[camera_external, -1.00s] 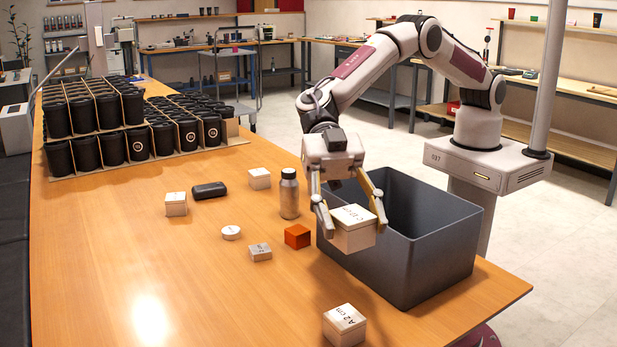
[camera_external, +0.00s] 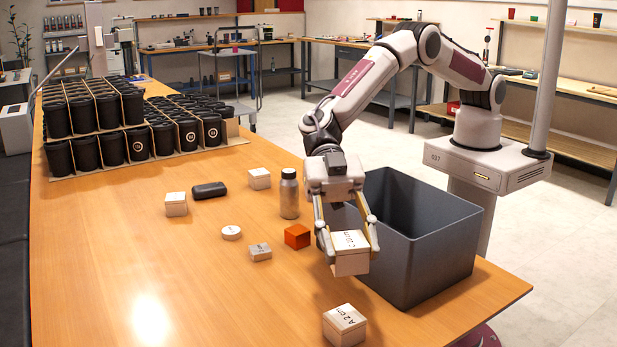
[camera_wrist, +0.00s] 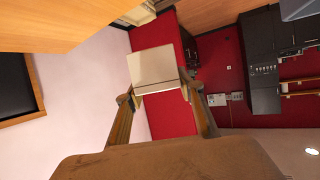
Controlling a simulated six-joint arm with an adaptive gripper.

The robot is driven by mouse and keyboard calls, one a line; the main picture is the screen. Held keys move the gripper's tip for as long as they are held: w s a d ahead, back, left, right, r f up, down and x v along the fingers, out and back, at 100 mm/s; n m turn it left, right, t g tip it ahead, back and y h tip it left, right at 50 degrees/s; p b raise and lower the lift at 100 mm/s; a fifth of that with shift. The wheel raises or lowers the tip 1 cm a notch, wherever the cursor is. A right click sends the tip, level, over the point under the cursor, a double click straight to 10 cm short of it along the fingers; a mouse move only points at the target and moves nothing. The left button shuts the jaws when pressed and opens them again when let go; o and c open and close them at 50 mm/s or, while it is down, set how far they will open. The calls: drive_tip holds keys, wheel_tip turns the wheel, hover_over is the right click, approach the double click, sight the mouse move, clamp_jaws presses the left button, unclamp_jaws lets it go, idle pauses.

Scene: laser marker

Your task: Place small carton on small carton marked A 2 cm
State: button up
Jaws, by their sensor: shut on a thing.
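My gripper (camera_external: 346,245) is shut on a small white carton (camera_external: 351,264) with dark lettering on its top. I hold it in the air by the near left wall of the grey bin. In the wrist view the carton (camera_wrist: 154,68) sits between the two fingertips (camera_wrist: 160,93). The small carton marked A 2 cm (camera_external: 344,326) stands on the table near its front edge, below and in front of the held carton, apart from it. Its marked top faces up and is clear.
The open grey bin (camera_external: 437,262) stands right of my gripper. An orange cube (camera_external: 297,236), a grey bottle (camera_external: 289,194), a black case (camera_external: 209,190) and several small white boxes (camera_external: 176,204) stand to the left. Black cups (camera_external: 85,154) fill the far left. The table's front left is clear.

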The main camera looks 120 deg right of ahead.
idle(0.3)
hover_over(346, 318)
drive_tip(key=shift+f, duration=3.1)
drive_tip(key=shift+f, duration=0.1)
drive_tip(key=shift+f, duration=1.75)
drive_tip(key=shift+f, duration=0.2)
drive_tip(key=o, duration=1.3)
drive_tip(key=shift+r, duration=0.2)
